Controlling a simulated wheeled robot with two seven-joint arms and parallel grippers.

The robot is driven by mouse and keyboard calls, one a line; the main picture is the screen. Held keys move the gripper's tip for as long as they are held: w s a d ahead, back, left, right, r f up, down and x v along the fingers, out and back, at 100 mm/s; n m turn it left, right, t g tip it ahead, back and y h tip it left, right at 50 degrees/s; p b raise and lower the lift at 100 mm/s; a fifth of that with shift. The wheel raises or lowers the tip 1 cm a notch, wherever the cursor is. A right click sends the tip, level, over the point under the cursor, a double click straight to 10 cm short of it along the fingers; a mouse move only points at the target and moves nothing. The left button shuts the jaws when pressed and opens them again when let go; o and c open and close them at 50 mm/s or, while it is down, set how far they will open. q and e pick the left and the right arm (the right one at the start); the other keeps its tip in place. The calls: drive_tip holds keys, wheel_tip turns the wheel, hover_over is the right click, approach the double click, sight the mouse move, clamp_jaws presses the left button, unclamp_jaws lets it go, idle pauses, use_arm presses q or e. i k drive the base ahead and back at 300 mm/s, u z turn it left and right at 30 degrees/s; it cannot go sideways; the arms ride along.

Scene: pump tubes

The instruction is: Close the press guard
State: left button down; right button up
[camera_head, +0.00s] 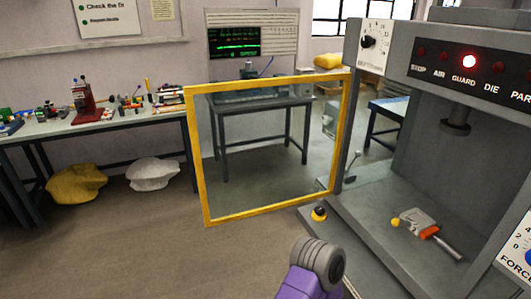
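The press guard is a clear panel in a yellow frame (270,209). It stands open, swung out to the left of the grey press (352,100), with its right edge beside the press's front left post. The press opening behind it is uncovered. One of my arm links, purple and grey, rises at the bottom centre, below and apart from the guard. No gripper fingers show, so I cannot see whether either gripper is open or shut.
On the press bed lie a metal piece with an orange-banded handle (430,232) and a small yellow ball (395,223). A black-topped yellow button (319,213) sits at the bed's left corner. A cluttered bench (95,128) stands at the left. The floor before the guard is clear.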

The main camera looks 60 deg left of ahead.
sight(188, 91)
drive_tip(key=z, duration=0.05)
drive_tip(key=k, duration=0.1)
drive_tip(key=u, duration=3.5)
drive_tip(key=i, duration=3.75)
drive_tip(key=z, duration=4.45)
drive_tip(key=i, duration=1.7)
drive_tip(key=u, duration=0.05)
